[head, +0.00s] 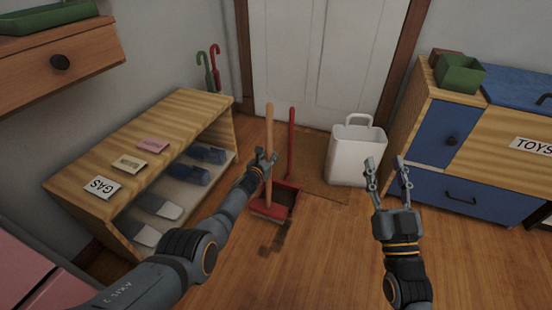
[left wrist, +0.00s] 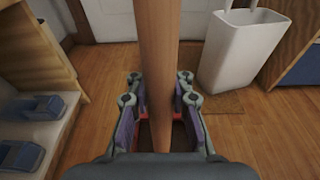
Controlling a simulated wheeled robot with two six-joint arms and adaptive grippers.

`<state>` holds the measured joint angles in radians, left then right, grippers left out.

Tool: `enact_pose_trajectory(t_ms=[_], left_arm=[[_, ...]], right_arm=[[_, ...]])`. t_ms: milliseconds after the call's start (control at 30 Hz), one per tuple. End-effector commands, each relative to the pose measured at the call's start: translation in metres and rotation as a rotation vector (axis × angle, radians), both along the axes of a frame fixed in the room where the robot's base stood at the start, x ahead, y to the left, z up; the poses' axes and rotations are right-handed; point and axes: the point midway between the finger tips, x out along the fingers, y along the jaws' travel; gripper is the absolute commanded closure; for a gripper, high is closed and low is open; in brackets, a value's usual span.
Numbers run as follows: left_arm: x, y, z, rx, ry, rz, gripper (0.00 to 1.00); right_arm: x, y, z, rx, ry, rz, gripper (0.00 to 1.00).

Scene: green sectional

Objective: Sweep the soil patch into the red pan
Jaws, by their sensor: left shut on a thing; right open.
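My left gripper (head: 264,162) is shut on the wooden handle of a broom (head: 269,130); the handle also runs upright between the fingers in the left wrist view (left wrist: 160,60). The broom's red head (head: 268,210) is low, at the front of the red pan (head: 294,186). I cannot tell whether it touches the pan. The pan's long red handle (head: 291,140) stands upright behind it. A dark soil patch (head: 275,240) lies on the wood floor just in front of the broom head. My right gripper (head: 388,162) is open and empty, to the right.
A wooden shoe bench (head: 165,115) with labels and shoes stands at left. A white bin (head: 355,155) stands on a brown mat (head: 322,180) by the door (head: 325,60). A blue-and-wood cabinet (head: 455,150) is at right.

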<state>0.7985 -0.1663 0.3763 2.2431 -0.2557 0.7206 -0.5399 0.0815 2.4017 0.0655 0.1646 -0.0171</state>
Motion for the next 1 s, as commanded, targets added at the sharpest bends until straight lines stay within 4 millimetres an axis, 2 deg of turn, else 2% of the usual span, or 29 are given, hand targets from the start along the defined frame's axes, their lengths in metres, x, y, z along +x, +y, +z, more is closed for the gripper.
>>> enact_pose_trajectory(t_ms=[100, 433, 733, 1000], left_arm=[[0.003, 0.007, 0.001, 0.000, -0.003, 0.000, 1.00], [0.004, 0.009, 0.001, -0.001, -0.003, 0.000, 1.00], [0.016, 0.035, -0.002, 0.001, -0.003, 0.000, 1.00], [0.017, 0.040, -0.001, -0.001, -0.003, 0.000, 1.00]], right_arm=[[0.000, 0.000, -0.003, 0.000, 0.000, 0.000, 0.54], [0.000, 0.000, -0.003, 0.000, 0.000, 0.000, 0.54], [0.000, 0.000, -0.016, 0.000, 0.000, 0.000, 0.54], [0.000, 0.000, -0.016, 0.000, 0.000, 0.000, 0.54]])
